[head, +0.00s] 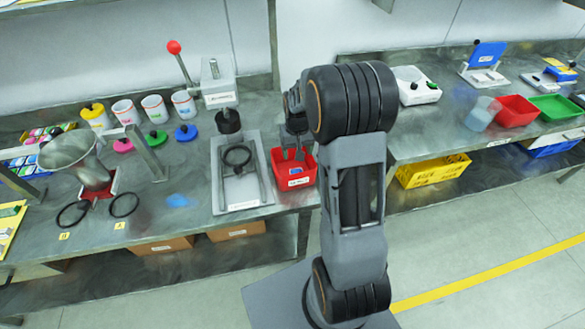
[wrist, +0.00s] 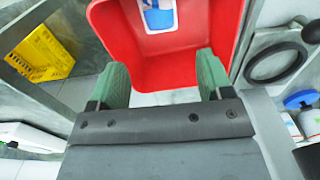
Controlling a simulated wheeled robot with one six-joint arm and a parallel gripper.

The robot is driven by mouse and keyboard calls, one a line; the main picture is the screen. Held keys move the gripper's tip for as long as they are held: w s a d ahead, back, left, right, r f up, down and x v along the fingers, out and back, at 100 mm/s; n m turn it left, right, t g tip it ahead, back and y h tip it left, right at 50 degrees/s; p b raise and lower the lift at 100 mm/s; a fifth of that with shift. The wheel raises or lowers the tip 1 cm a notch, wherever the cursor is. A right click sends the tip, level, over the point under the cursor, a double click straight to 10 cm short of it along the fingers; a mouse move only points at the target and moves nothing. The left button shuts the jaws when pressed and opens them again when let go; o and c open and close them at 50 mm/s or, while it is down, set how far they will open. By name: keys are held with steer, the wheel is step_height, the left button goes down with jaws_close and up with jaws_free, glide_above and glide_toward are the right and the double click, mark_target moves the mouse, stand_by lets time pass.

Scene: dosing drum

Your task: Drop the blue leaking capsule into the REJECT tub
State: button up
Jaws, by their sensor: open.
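The red REJECT tub (head: 307,172) stands at the right end of the left bench, its white label facing front. In the wrist view the red tub (wrist: 196,68) fills the upper middle. A blue capsule with a white edge (wrist: 158,16) shows inside it, cut by the top of the picture, apart from the fingers. My gripper (wrist: 161,72) is open, its two green-padded fingers spread and empty at the tub. In the head view my gripper (head: 295,154) is over the tub, partly hidden by my arm.
A blue smear (head: 178,200) marks the left bench. A grey stand with a black ring (head: 238,157) is just left of the tub. A yellow crate (head: 433,171) sits lower right.

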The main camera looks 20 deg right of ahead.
step_height(320, 180, up, 13)
steer(key=shift+b, duration=0.3)
stand_by(0.5)
steer(key=s+a+n+t, duration=0.1)
steer(key=s+a+t, duration=0.1)
steer(key=s+a, duration=0.3)
steer(key=s+a+n+t, duration=0.1)
steer(key=s+a, duration=0.4)
steer(key=s, duration=0.7)
steer(key=shift+s+r+t, duration=0.15)
steer(key=shift+r+t, duration=0.1)
steer(key=shift+t, duration=0.35)
steer(key=shift+d, duration=0.1)
steer(key=shift+c, duration=0.2)
